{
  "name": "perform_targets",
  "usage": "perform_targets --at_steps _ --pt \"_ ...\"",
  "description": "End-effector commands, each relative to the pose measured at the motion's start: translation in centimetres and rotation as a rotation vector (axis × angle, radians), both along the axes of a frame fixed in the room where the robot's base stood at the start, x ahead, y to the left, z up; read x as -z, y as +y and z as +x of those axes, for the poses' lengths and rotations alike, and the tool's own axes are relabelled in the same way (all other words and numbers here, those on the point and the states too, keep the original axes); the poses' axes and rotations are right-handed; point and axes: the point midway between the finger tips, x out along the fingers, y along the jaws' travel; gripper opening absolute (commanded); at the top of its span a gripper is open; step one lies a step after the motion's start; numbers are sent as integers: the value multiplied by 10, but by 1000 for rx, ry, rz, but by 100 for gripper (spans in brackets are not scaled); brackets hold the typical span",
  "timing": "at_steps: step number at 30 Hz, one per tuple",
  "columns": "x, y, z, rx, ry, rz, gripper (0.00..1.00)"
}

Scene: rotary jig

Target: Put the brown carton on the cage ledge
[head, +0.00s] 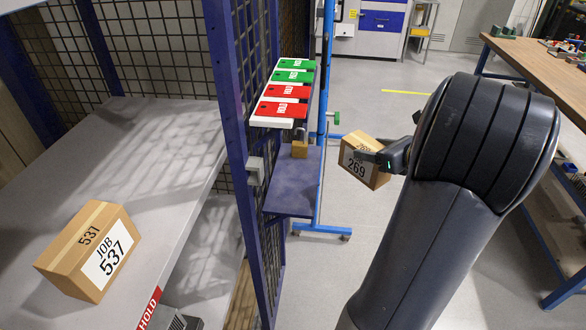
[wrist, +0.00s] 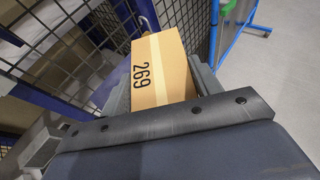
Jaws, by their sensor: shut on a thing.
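A brown carton with the number 269 (head: 362,165) is held in the air to the right of the cage. My gripper (head: 378,157) is shut on it; in the wrist view its fingers (wrist: 163,85) clasp the carton (wrist: 160,65) from both sides. A small dark blue ledge (head: 292,190) stands out from the cage post, left of the held carton and apart from it. The ledge's front part is bare. A second brown carton, labelled JOB 537 (head: 88,250), sits on the grey shelf at the left.
The blue cage post (head: 235,120) and mesh stand left of the ledge. A blue wheeled stand (head: 322,160) is behind it. A wooden bench (head: 545,65) is right.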

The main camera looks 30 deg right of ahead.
Motion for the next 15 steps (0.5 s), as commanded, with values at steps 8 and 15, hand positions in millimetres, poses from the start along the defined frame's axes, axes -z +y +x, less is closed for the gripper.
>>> perform_targets --at_steps 8,15 --pt "-2 60 40 -10 -2 0 22" --pt "-2 106 70 -9 -2 1 22"
